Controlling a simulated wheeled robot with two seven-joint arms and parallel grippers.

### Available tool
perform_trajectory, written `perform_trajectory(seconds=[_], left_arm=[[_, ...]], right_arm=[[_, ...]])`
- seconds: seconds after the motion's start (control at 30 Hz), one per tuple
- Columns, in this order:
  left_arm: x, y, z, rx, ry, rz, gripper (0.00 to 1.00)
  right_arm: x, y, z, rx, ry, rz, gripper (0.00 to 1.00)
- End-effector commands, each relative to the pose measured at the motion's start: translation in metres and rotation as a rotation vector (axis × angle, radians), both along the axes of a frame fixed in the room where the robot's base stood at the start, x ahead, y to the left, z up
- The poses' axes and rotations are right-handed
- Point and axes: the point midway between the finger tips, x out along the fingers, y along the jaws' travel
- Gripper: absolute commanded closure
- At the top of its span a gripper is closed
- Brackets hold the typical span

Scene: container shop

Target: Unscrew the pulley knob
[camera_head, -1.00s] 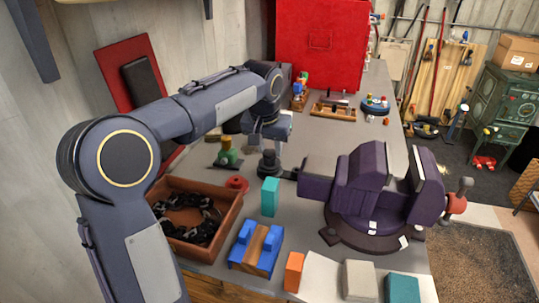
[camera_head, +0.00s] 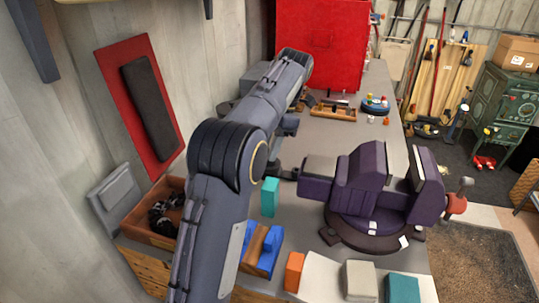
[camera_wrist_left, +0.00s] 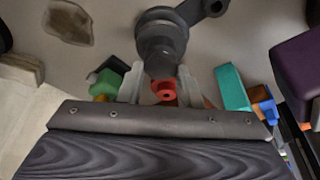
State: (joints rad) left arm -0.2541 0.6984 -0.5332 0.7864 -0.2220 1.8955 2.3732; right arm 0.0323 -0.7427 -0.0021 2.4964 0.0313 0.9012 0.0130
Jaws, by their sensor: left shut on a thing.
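The dark round pulley knob (camera_wrist_left: 161,38) shows in the left wrist view, at the end of a dark arm that runs to the upper right. My left gripper (camera_wrist_left: 160,88) has its pale fingers on either side of the knob's lower part and is shut on it. In the head view my left arm covers most of the gripper and the knob. The dark bar (camera_head: 287,174) beside the purple vise (camera_head: 360,190) shows there. My right gripper is in neither view.
A turquoise block (camera_head: 269,197) stands close to my forearm, and it also shows in the left wrist view (camera_wrist_left: 232,88). A brown tray (camera_head: 140,230) holds a dark chain at the left. A red cabinet (camera_head: 325,45) stands at the back. A red round piece (camera_wrist_left: 166,90) lies below the gripper.

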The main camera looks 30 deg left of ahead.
Motion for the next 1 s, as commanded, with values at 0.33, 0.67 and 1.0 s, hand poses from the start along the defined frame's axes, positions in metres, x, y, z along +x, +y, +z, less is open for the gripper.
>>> perform_trajectory(seconds=[0.33, 0.67, 1.0], left_arm=[[0.0005, 0.0000, 0.0010, -0.001, -0.006, 0.502, 0.92], [0.0003, 0.0002, 0.0007, 0.000, -0.005, 0.497, 0.43], [0.0002, 0.0003, 0.0003, -0.001, -0.004, 0.496, 0.52]], right_arm=[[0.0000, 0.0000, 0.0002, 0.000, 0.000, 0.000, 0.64], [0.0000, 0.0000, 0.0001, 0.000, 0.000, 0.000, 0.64], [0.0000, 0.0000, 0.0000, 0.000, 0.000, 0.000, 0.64]])
